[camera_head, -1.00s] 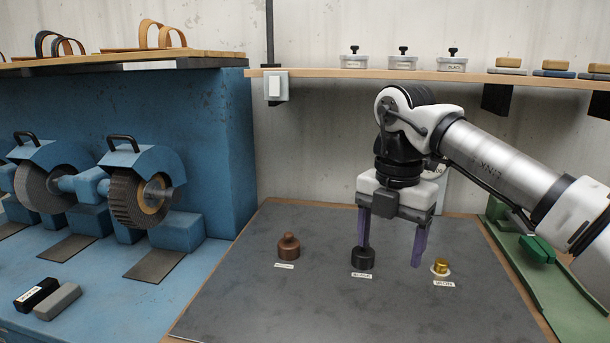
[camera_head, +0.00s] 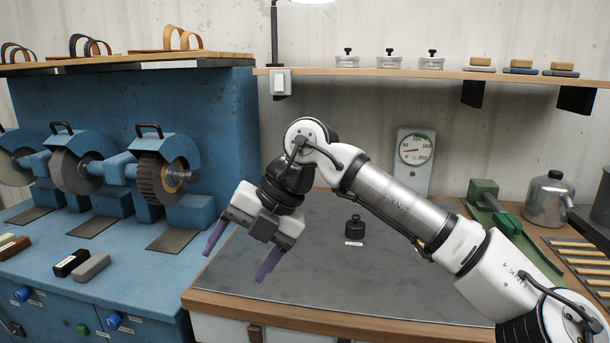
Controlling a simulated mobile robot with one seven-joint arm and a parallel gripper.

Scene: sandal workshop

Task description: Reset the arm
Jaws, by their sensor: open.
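My gripper (camera_head: 240,258) is open and empty, with its two purple fingers spread and pointing down and to the left. It hangs over the front left part of the grey mat (camera_head: 330,279) on the workbench, close to the blue grinding machine. My arm reaches in from the lower right and bends at a raised elbow. A black knobbed piece (camera_head: 354,227) stands upright on the mat behind the arm, with a small label in front of it. The gripper is apart from it. My arm and gripper hide parts of the mat.
A blue machine with grinding wheels (camera_head: 158,182) stands at left, with small blocks (camera_head: 90,267) on its ledge. A shelf (camera_head: 440,73) holds lidded jars and brushes. A dial gauge (camera_head: 414,152), green tool (camera_head: 490,205) and metal can (camera_head: 549,198) are at the back right.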

